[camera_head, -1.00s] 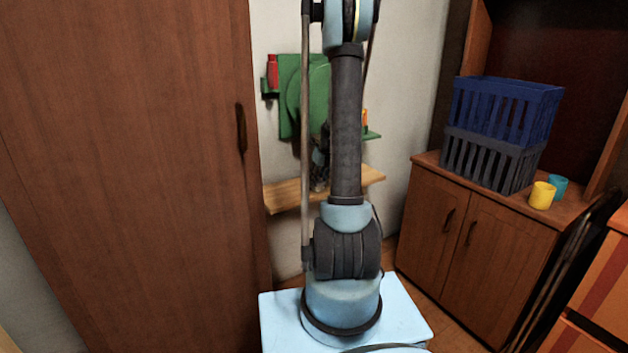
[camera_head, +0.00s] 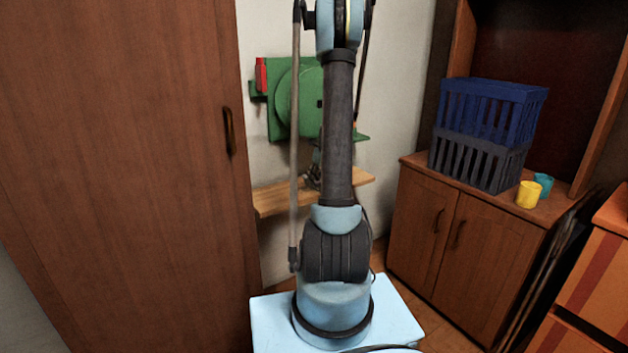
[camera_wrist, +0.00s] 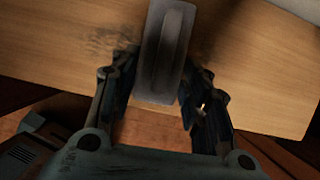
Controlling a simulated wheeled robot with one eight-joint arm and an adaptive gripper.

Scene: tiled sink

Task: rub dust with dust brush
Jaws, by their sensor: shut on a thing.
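The dust brush (camera_wrist: 165,50) is a grey, long block in the wrist view. My gripper (camera_wrist: 164,66) is shut on it, with one dark finger along each side. The brush's far end lies over the wooden shelf (camera_wrist: 265,75), its near end past the shelf's front edge; whether it touches the wood I cannot tell. The dust (camera_wrist: 98,40) shows as a dark smudge on the shelf left of the brush, with a fainter dark patch at its right. In the head view, the wall shelf (camera_head: 273,199) is partly hidden by my arm, and the brush cannot be made out.
A tall wooden cabinet (camera_head: 110,170) stands close at left. At right, blue crates (camera_head: 490,115), a yellow cup (camera_head: 529,194) and a teal cup (camera_head: 543,184) stand on a low cabinet (camera_head: 425,215).

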